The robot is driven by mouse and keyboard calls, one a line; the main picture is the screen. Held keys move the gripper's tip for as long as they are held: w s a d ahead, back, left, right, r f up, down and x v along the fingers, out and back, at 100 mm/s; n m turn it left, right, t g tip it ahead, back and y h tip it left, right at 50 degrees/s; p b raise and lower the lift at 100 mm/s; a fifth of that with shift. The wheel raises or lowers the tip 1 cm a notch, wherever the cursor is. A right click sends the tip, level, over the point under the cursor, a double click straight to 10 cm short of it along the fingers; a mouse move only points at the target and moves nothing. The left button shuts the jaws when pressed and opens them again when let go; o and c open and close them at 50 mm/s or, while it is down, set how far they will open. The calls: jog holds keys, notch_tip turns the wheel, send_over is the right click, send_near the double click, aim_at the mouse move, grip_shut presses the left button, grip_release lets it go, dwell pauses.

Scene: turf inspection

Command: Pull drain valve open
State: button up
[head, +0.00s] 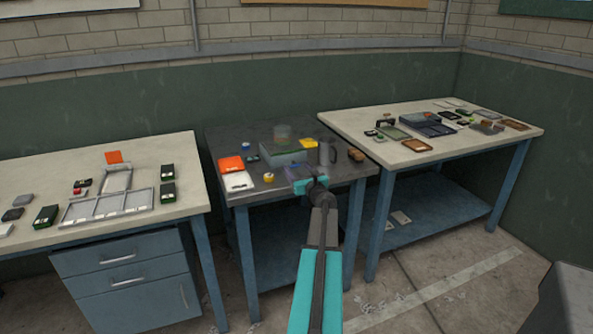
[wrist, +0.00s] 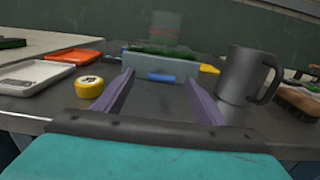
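A grey box (wrist: 185,68) with green turf in its top stands on the dark middle table. A short blue cylinder (wrist: 160,77), which looks like the drain valve, lies across its front face in the wrist view. My gripper (wrist: 160,83) is open, with two purple fingers spread apart and pointing at the box. The blue cylinder appears between the fingertips, nothing is gripped, and I cannot tell whether they reach it. In the head view my gripper (head: 299,173) is over the table just in front of the box (head: 284,154); the valve is not clear there.
A grey mug (wrist: 246,76) stands close right of the fingers, with a brush (wrist: 298,102) beyond it. A yellow round tape (wrist: 89,87), a white scale (wrist: 35,77) and an orange tray (wrist: 73,57) lie left. A clear cylinder (head: 282,134) stands behind the box.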

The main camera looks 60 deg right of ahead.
jog(key=shift+d, duration=0.1)
dwell(0.3)
jog(key=b+v, duration=0.1)
jog(key=v, duration=1.2)
jog(key=shift+s+a+b, duration=0.25)
jog(key=shift+a+b, duration=0.05)
dwell(0.5)
